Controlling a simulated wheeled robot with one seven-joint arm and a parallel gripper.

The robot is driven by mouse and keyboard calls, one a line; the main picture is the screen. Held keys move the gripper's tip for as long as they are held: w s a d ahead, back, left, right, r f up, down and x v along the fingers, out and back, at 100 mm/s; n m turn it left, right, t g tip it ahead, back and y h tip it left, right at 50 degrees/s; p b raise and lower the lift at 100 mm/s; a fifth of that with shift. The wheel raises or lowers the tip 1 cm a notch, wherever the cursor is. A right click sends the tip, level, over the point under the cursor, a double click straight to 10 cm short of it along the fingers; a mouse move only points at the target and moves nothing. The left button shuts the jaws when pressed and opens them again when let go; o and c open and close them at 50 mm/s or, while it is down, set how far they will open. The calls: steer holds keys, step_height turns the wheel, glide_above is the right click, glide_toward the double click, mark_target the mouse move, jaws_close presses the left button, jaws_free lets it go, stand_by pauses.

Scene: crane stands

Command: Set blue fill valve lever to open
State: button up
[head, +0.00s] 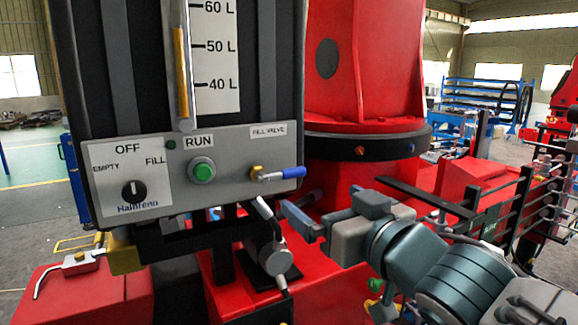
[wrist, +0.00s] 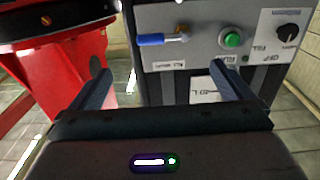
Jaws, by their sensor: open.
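The fill valve's blue lever (head: 289,172) points right, roughly horizontal, from its brass valve body (head: 256,173) on the grey control panel, under the label "FILL VALVE" (head: 268,130). In the wrist view, which is upside down, the blue lever (wrist: 152,40) lies beyond the fingertips, between the two finger lines. My gripper (head: 302,206) is below and right of the lever in the head view. Its fingers (wrist: 161,74) are wide apart with nothing between them, and they do not appear to touch the lever.
On the same panel are a green RUN button (head: 202,171) and a black selector knob (head: 134,192). A level gauge (head: 181,75) rises above. The red crane column (head: 362,60) stands behind, right of the panel. A grey fitting (head: 272,257) hangs below the panel.

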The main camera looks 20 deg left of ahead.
mark_target(284, 176)
steer(key=p+x, duration=0.1)
steer(key=x, duration=0.6)
steer(key=p+x, duration=0.1)
steer(key=x, duration=0.5)
steer(key=shift+a, duration=0.5)
steer(key=c, duration=1.2)
